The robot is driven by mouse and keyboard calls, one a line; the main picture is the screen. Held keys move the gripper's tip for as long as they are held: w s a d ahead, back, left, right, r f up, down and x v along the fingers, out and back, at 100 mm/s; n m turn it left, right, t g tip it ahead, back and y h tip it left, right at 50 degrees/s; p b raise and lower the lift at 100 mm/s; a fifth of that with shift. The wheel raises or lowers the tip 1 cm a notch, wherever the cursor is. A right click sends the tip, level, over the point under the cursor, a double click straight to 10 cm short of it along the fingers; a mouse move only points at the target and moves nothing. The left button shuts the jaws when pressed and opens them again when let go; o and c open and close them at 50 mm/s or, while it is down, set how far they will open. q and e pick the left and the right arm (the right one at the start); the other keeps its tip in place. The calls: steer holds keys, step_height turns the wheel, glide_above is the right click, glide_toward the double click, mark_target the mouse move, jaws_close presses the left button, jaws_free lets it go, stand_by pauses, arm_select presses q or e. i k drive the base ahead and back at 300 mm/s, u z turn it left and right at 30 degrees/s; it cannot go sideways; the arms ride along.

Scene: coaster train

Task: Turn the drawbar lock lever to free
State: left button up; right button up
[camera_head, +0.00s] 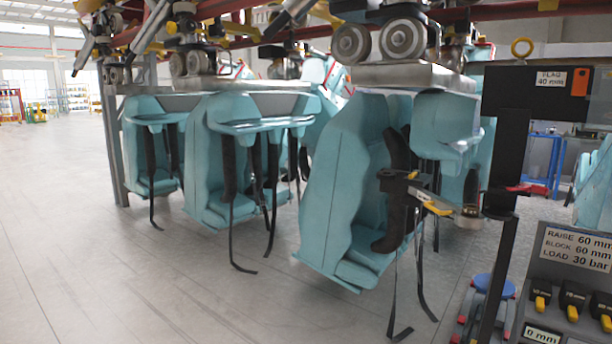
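I cannot single out the drawbar lock lever for certain. Small yellow parts (241,28) sit among the wheels and dark linkage between the cars at the top; they are too small to tell which way any lever points.
Teal seats (345,190) with dangling black straps hang below the train's wheels (403,39). A black post (507,140) with a FLAG 40 mm label stands at right. A panel (578,250) with yellow handles fills the lower right. The floor (90,270) at left is clear.

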mark_target(416, 174)
steer(key=z, duration=1.25)
steer(key=k, duration=0.2)
steer(key=u, duration=2.2)
steer(key=i, duration=1.85)
steer(key=z, duration=1.7)
steer(key=i, duration=0.95)
steer(key=z, duration=0.95)
